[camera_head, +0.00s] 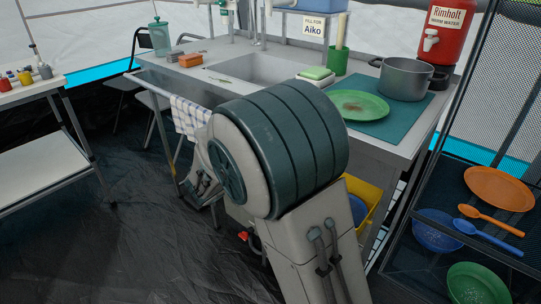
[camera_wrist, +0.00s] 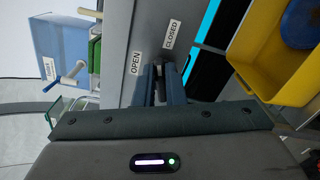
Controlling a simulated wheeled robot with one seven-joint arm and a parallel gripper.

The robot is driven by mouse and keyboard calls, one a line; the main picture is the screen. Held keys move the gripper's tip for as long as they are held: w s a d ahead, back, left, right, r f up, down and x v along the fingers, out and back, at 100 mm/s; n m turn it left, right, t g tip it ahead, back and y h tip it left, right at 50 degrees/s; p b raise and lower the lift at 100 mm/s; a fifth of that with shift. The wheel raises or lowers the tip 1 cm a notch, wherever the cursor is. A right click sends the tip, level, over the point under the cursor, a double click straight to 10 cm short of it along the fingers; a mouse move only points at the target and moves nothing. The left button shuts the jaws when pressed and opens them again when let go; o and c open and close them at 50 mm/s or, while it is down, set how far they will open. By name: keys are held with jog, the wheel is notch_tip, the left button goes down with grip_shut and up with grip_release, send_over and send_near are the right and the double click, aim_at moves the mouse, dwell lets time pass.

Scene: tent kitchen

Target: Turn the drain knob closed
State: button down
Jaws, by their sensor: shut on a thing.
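My gripper (camera_wrist: 160,88) shows in the wrist view, its two blue-grey fingers close together in front of the grey panel (camera_wrist: 118,50). They are shut on a small dark piece (camera_wrist: 158,70) between the labels, which appears to be the drain knob; the fingers hide much of it. The OPEN label (camera_wrist: 137,62) is just left of the fingers and the CLOSED label (camera_wrist: 172,34) is above and to the right. The knob's exact angle cannot be read. In the head view my large arm covers the gripper and the front of the sink unit (camera_head: 238,73).
A yellow bin (camera_wrist: 262,62) stands right of the fingers in the wrist view and also under the counter in the head view (camera_head: 372,192). A checked towel (camera_head: 190,115) hangs at the sink's left front. A dark mesh rack (camera_head: 440,190) stands at right; floor at left is clear.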

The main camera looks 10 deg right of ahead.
jog(key=m+b, duration=0.3)
jog(key=b, duration=0.2)
jog(key=shift+f+m, duration=0.35)
jog(key=shift+m, duration=0.05)
jog(key=shift+r+b, duration=0.1)
jog(key=shift+b, duration=0.25)
jog(key=c, duration=1.5)
grip_release()
jog(key=shift+s+a, duration=0.1)
jog(key=shift+a, duration=0.05)
jog(key=p+v, duration=0.3)
jog(key=v, duration=1)
jog(key=shift+s+a+p, duration=0.2)
jog(key=shift+a+p, duration=0.05)
jog(key=shift+p, duration=0.1)
